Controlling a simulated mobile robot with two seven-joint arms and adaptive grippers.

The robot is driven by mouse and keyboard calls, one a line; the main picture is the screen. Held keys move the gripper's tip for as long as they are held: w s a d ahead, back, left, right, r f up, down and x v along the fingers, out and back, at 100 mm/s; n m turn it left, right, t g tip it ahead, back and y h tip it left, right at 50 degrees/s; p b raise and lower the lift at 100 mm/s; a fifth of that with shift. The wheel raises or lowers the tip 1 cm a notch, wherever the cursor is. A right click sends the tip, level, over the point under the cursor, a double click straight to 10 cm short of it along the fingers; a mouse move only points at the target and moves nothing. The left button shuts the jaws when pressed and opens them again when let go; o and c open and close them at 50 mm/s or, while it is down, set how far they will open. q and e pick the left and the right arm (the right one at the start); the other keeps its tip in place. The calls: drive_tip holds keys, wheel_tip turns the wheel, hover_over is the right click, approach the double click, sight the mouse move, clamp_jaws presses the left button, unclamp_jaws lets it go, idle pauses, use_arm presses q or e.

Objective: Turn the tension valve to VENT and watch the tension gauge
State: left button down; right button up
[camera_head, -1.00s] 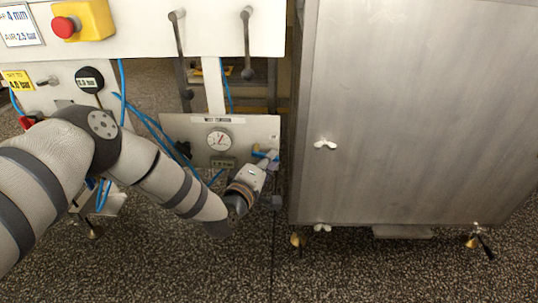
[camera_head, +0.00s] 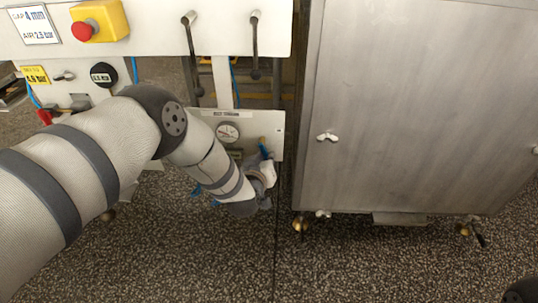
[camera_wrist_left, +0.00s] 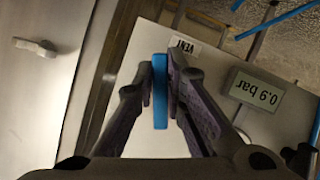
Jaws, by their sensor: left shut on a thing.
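In the left wrist view a display (camera_wrist_left: 257,92) reads 0.9 bar, upside down. My left gripper (camera_wrist_left: 161,70) is shut on the blue handle of the tension valve (camera_wrist_left: 160,100), one finger on each side. The handle's end points towards the VENT label (camera_wrist_left: 183,46). In the head view the gripper (camera_head: 265,157) is mostly hidden by my wrist, with a bit of blue showing. My right gripper is not seen.
A large steel cabinet (camera_head: 410,110) with wing latches stands close to the right of the panel. Blue hoses hang behind my arm. Speckled floor lies open below.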

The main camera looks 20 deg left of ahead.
use_arm(q)
drive_tip(key=shift+s+a+f+m+g+y, duration=0.1)
drive_tip(key=shift+a+m+g+y, duration=0.1)
drive_tip(key=shift+a+m+y, duration=0.35)
drive_tip(key=shift+s+a+f+m+g+y, duration=0.1)
drive_tip(key=shift+m+g+y, duration=0.15)
drive_tip(key=shift+m, duration=0.6)
drive_tip(key=shift+a, duration=0.1)
drive_tip(key=c, duration=1.6)
unclamp_jaws()
drive_tip(key=shift+r, duration=0.1)
drive_tip(key=shift+c, duration=0.2)
drive_tip(key=v, duration=1.2)
